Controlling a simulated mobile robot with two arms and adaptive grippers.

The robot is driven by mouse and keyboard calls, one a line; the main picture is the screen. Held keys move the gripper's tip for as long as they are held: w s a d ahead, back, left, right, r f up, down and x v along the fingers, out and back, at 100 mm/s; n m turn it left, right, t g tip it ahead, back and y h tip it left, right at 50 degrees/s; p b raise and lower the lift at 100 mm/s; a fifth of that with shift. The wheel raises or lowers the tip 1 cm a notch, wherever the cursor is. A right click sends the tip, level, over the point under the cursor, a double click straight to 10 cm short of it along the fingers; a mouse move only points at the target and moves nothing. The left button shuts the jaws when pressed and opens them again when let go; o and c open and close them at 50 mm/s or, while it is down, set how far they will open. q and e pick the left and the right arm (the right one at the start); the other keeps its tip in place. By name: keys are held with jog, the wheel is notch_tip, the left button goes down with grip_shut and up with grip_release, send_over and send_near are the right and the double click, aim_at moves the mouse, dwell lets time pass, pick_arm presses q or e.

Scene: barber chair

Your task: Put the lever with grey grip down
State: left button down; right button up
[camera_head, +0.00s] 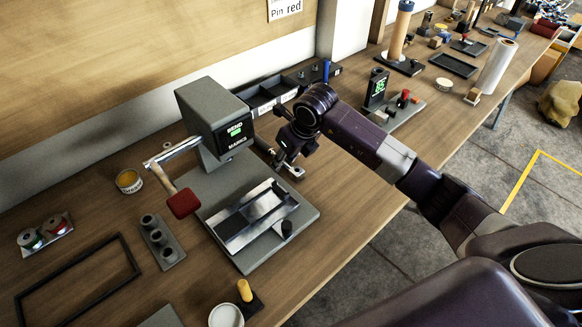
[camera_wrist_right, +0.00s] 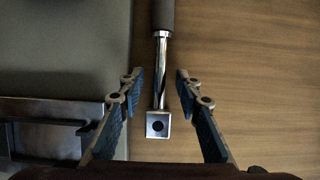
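The lever with grey grip shows best in the right wrist view: its dark grey grip (camera_wrist_right: 163,14) is at the top edge, with a chrome shaft (camera_wrist_right: 160,62) running down to a square chrome block. My right gripper (camera_wrist_right: 160,76) is open, one finger on each side of the shaft, with gaps on both sides. In the head view my right gripper (camera_head: 284,160) is at the right side of the grey bending machine (camera_head: 205,108) and largely hides this lever. My left gripper is not in view.
A second lever with a red grip (camera_head: 184,203) is on the machine's left side. A grey base plate (camera_head: 243,262) lies in front. Black bins (camera_head: 262,107) stand behind the gripper, and a small stand with a green display (camera_head: 377,88) is to the right.

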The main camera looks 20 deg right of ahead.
jog(key=shift+c, duration=0.5)
grip_shut()
jog(key=shift+r, duration=0.1)
jog(key=shift+w+r, duration=0.1)
jog(key=shift+r, duration=0.35)
notch_tip(320, 180, up, 19)
jog(key=b, duration=0.2)
